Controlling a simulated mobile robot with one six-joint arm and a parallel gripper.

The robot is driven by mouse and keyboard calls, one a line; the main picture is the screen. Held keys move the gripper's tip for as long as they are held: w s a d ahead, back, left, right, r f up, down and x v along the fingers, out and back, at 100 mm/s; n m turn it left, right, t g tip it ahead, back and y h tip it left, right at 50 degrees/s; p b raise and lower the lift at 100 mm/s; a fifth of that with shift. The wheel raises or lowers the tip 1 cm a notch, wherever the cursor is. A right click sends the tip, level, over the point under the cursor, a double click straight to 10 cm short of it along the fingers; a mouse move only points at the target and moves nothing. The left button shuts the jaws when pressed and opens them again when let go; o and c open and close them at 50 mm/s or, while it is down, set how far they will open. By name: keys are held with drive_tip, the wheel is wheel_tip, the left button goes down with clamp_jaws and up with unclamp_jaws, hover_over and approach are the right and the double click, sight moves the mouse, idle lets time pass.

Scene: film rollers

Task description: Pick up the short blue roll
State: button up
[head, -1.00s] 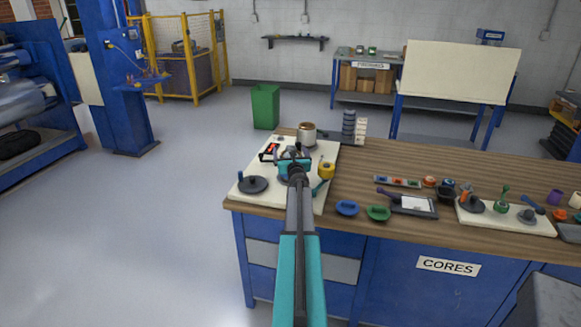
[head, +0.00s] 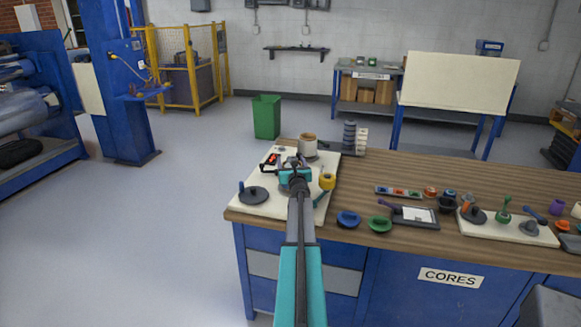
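The arm hides part of the board, and the fingers are too small to tell open from shut. I cannot single out the short blue roll with certainty. A low blue round piece (head: 348,219) lies on the bench to the right of my arm. A small blue piece (head: 449,192) sits farther right, among small parts. Anything under the gripper is hidden.
A dark disc (head: 252,194), a yellow roll (head: 327,181) and a beige can (head: 308,145) are near the gripper. A dark ring stack (head: 349,137) stands behind, and a green dish (head: 380,224) to the right. The wooden bench (head: 400,165) has bare stretches.

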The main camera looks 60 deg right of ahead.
wheel_tip(320, 180, up, 18)
drive_tip(key=p, duration=0.7)
drive_tip(key=shift+f, duration=0.1)
idle(0.5)
